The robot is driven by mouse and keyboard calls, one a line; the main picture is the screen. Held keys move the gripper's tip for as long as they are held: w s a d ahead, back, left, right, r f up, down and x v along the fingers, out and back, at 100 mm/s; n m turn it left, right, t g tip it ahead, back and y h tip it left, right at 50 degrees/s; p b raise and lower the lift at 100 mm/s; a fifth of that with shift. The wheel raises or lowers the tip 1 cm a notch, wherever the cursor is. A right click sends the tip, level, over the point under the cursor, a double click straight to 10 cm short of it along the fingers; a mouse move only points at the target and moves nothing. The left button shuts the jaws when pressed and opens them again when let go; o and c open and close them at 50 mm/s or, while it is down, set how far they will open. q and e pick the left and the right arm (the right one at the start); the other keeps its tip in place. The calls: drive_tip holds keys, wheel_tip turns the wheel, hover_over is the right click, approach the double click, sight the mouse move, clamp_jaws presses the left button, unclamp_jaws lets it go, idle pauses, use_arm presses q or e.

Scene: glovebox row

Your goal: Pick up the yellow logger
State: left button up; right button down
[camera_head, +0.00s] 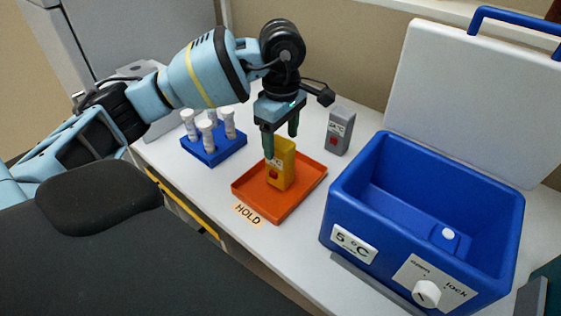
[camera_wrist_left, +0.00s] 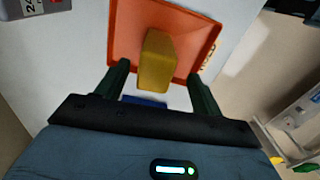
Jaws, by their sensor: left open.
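The yellow logger (camera_head: 282,164) stands upright in the orange tray (camera_head: 259,200) behind the HOLD label, its front showing a red patch. My left gripper (camera_head: 281,146) is open, pointing down, with its fingers close around the top of the logger. In the left wrist view the logger (camera_wrist_left: 157,60) shows between and beyond the two open fingers (camera_wrist_left: 160,80), over the orange tray (camera_wrist_left: 150,15). Whether a finger touches it cannot be told. My right gripper is not in view.
A grey logger (camera_head: 340,131) stands right of the tray. A blue rack (camera_head: 214,150) with several white-capped vials is at left. A large blue cooler box (camera_head: 340,205) with its lid open, labelled 5 °C, fills the right side. Little bare bench separates tray and cooler.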

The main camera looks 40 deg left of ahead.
sight(280, 142)
use_arm(q)
drive_tip(key=shift+w+f, duration=0.1)
drive_tip(key=shift+f, duration=0.25)
drive_tip(key=shift+a+f, duration=0.1)
drive_tip(key=shift+f, duration=0.15)
drive_tip(key=f, duration=0.3)
drive_tip(key=shift+w+a+f+p, duration=0.1)
drive_tip(key=shift+a+f+p, duration=0.05)
drive_tip(key=shift+a+p, duration=0.15)
drive_tip(key=shift+f, duration=0.7)
drive_tip(key=shift+d, duration=0.1)
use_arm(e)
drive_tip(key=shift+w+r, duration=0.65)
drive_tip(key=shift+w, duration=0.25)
use_arm(q)
drive_tip(key=shift+c, duration=0.2)
drive_tip(key=c, duration=1.1)
drive_tip(key=shift+r, duration=0.15)
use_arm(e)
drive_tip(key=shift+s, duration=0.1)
